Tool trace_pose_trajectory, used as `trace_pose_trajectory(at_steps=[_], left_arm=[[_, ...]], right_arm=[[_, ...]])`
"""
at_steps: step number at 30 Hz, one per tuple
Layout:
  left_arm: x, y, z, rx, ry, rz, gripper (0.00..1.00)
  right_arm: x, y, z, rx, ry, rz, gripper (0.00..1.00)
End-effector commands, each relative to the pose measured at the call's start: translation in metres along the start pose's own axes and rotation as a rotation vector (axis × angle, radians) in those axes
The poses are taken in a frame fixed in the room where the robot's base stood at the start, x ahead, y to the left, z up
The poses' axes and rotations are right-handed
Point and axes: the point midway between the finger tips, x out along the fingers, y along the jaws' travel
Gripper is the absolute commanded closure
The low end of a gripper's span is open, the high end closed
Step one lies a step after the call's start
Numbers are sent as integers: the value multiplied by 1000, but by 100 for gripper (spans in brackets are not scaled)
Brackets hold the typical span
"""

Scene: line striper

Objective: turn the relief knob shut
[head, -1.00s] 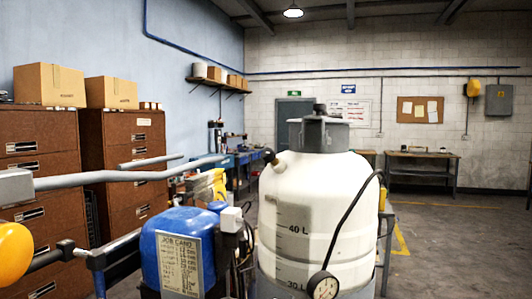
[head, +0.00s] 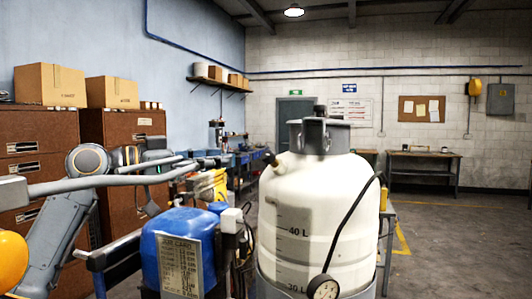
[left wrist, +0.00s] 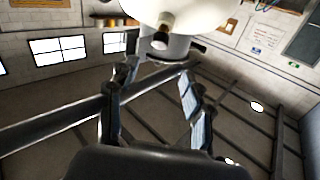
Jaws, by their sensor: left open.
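The white tank (head: 310,215) stands right of centre in the head view, with a grey collar and dark cap (head: 320,110) on top. A small brass-and-black fitting (head: 271,158) sticks out of its left shoulder; I cannot tell whether it is the relief knob. The fitting also shows in the left wrist view (left wrist: 162,36), where the picture is upside down. My left gripper (head: 205,157) is left of the tank, partly behind the handlebars. In the left wrist view its fingers (left wrist: 155,78) are apart and empty, pointing toward the tank's top. My right gripper is not in view.
Grey handlebars (head: 110,180) cross at the left. A blue engine (head: 180,245) stands below them, left of the tank. A black hose runs down to a round gauge (head: 323,287) on the tank's front. Brown cabinets (head: 125,130) stand behind. The floor at right is clear.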

Motion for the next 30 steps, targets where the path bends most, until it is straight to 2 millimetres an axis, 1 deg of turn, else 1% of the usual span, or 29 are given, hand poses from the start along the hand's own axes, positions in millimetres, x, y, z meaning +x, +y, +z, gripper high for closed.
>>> trace_pose_trajectory(at_steps=[1, 9, 12, 15, 18, 21, 30], left_arm=[[10, 1, -3, -2, -2, 4, 50], [68, 1, -4, -3, -3, 3, 50], [88, 1, -4, -3, -2, 3, 50], [103, 1, -4, -2, -2, 2, 50], [113, 0, -2, -1, -1, 1, 50], [119, 0, -1, -1, -2, 0, 50], [122, 0, 1, 0, -1, 0, 50]], right_arm=[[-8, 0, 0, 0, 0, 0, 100], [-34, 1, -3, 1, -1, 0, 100], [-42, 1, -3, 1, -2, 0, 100], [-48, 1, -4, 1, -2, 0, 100], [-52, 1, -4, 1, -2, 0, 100], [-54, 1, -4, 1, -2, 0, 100], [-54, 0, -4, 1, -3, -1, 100]])
